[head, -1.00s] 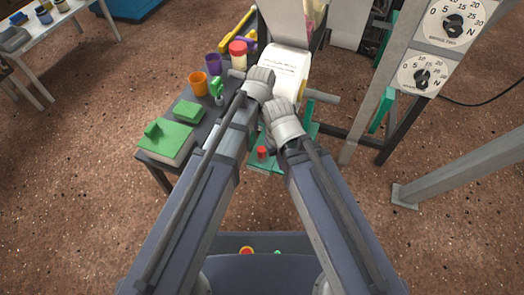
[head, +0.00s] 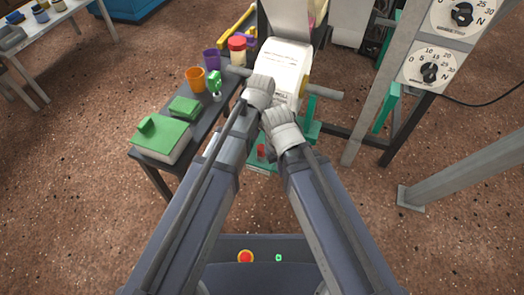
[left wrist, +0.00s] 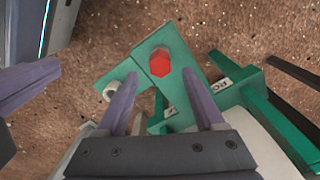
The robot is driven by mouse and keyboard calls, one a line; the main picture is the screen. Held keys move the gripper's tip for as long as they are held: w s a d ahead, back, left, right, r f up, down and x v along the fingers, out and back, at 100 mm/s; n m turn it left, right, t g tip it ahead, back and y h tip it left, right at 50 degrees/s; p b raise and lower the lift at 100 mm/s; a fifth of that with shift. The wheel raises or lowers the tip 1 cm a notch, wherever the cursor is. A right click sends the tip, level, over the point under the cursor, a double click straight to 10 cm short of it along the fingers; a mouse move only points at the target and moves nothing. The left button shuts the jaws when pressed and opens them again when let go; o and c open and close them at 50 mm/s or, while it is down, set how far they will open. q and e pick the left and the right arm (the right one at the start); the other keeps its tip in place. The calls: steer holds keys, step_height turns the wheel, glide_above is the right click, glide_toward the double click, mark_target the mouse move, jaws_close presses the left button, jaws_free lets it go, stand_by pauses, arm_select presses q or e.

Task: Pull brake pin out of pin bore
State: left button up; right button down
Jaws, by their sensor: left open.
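The brake pin shows as a red knob (head: 261,151) on a green bracket, below the paper roll in the head view. In the left wrist view the red knob (left wrist: 160,63) sits on the green bracket (left wrist: 180,95), upper middle. My left gripper (left wrist: 160,74) is open and empty, its two purple fingers pointing toward the knob, one on either side in the picture. The gap in depth is hard to judge. In the head view my left gripper (head: 260,92) is beside my right gripper (head: 283,128); the fingers of both are hidden there. The bore is hidden behind the knob.
The white paper roll (head: 280,65) is just beyond the grippers. A dark side table (head: 213,128) at left holds a green-topped block (head: 161,142), an orange cup (head: 195,79) and a purple cup (head: 212,60). Grey frame posts (head: 375,105) with dials stand at right.

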mark_target(261, 147)
arm_select(q)
steer(key=shift+f+b, duration=2)
steer(key=shift+c, duration=0.2)
jaws_close()
stand_by(0.6)
